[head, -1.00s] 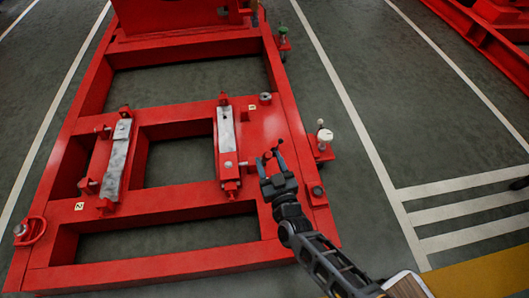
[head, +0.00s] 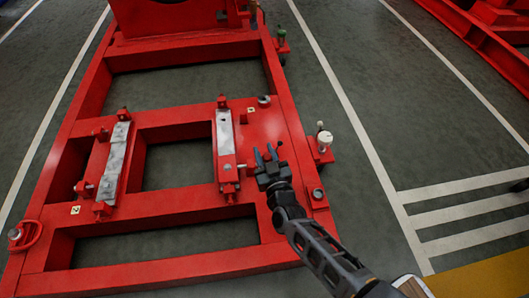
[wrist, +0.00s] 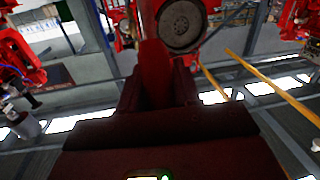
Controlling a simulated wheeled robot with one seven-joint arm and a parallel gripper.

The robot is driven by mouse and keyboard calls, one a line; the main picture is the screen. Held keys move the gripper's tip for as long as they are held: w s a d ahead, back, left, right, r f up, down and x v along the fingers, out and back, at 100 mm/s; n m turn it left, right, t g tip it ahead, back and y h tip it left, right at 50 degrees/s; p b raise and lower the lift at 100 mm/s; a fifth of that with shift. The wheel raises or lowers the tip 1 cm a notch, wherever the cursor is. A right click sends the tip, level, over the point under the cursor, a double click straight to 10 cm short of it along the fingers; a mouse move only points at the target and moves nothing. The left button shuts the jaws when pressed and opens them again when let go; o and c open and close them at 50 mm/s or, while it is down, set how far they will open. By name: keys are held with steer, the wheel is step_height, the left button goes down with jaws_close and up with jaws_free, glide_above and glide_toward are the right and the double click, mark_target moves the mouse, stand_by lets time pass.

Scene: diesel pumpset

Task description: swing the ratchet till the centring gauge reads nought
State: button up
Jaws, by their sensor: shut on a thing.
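My gripper (head: 268,157) is over the right side of the red base frame (head: 240,262), just right of the right-hand pale mounting pad (head: 225,131). Its fingers are shut around a small part with red on it, which I take to be the ratchet handle; the fingers hide most of it. The ratchet's head cannot be made out. In the wrist view a dark red surface (wrist: 170,150) fills the bottom, with a small lit patch (wrist: 148,177) cut off at the lower edge. It may be the gauge; no reading is legible.
A left-hand pale pad (head: 115,160) lies across an opening in the frame. A white-topped fitting (head: 325,138) stands on a bracket right of my gripper. A round grey disc (wrist: 182,24) shows in the wrist view.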

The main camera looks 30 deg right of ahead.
jaws_close()
